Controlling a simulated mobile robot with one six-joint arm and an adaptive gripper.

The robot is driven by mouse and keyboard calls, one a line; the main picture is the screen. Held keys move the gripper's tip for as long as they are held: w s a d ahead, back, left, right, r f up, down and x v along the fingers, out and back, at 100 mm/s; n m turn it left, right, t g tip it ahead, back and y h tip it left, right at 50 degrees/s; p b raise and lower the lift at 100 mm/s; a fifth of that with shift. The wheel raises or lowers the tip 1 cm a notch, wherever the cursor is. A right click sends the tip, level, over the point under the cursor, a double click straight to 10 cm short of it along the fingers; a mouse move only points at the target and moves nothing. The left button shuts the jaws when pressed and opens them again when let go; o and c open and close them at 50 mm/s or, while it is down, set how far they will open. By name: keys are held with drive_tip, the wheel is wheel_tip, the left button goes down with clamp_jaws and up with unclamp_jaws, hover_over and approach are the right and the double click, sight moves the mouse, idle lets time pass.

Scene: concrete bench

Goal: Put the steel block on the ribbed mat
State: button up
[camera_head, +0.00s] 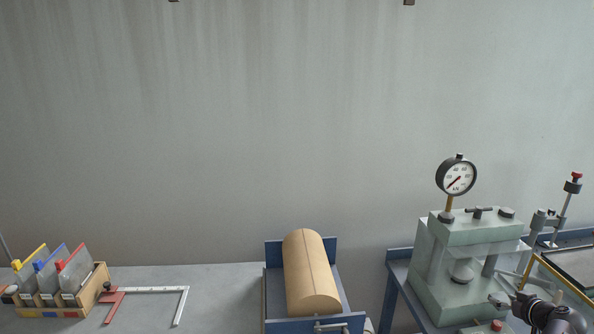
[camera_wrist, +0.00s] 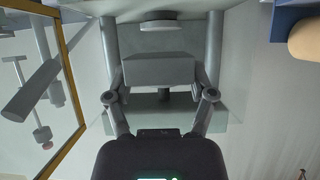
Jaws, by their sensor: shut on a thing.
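The steel block (camera_wrist: 158,72) is a plain grey box in the middle of the wrist view. My gripper (camera_wrist: 159,95) is shut on it, one finger on each side. In the head view my gripper (camera_head: 507,299) is at the lower right, in front of the press. I cannot make out the block clearly there. I cannot identify the ribbed mat in either view.
The green press (camera_head: 455,296) with a dial gauge (camera_head: 456,176) stands close behind my gripper. A yellow-edged panel (camera_head: 562,282) is at its right. A tan cylinder (camera_head: 311,272) lies in a blue cradle (camera_head: 330,244).

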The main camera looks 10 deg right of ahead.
sight(505, 301)
drive_tip(key=shift+r+p, duration=1.65)
drive_tip(key=shift+r, duration=0.4)
drive_tip(key=shift+s, duration=0.1)
